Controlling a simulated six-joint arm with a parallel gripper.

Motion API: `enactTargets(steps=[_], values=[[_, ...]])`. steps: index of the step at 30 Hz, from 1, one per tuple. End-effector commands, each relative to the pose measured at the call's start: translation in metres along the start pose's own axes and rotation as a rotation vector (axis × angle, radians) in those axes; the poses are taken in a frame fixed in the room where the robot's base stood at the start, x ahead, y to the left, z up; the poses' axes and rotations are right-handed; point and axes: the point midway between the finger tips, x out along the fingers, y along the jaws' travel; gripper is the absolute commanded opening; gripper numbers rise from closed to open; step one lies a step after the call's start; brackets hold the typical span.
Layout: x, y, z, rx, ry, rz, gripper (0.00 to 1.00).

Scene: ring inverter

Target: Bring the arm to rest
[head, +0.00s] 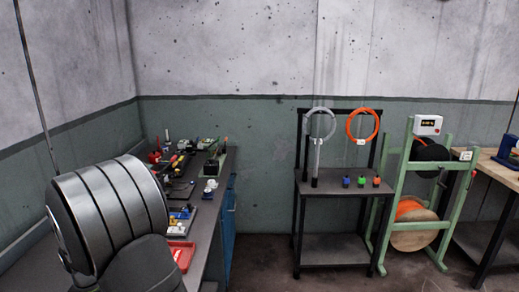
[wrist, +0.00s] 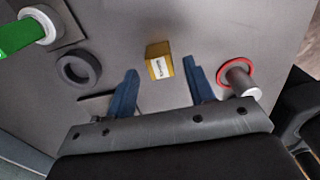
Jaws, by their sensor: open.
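My gripper (wrist: 160,66) shows in the wrist view as two blue fingers, spread wide apart and open. Nothing is held between them. A small yellow block with a white label (wrist: 159,50) shows beyond the gap between the fingertips, on a grey surface (wrist: 115,25). I cannot tell how far the fingertips are from it. My gripper cannot be made out in the head view, where a large banded metal part of my arm fills the lower left.
Around the gripper are a dark ring (wrist: 78,70), a red ring (wrist: 221,66) with a metal cylinder, and a green piece (wrist: 14,38) at a white ring. The bench (head: 204,225) is cluttered. A black ring stand (head: 335,187) and green spool rack (head: 446,215) stand right.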

Motion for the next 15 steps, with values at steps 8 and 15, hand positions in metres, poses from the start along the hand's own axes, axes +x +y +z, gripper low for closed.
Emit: enactTargets(steps=[8,15], values=[[0.002,0.001,0.001,0.000,-0.003,0.004,0.49],[-0.047,0.001,0.001,0.000,-0.003,0.003,0.49]])
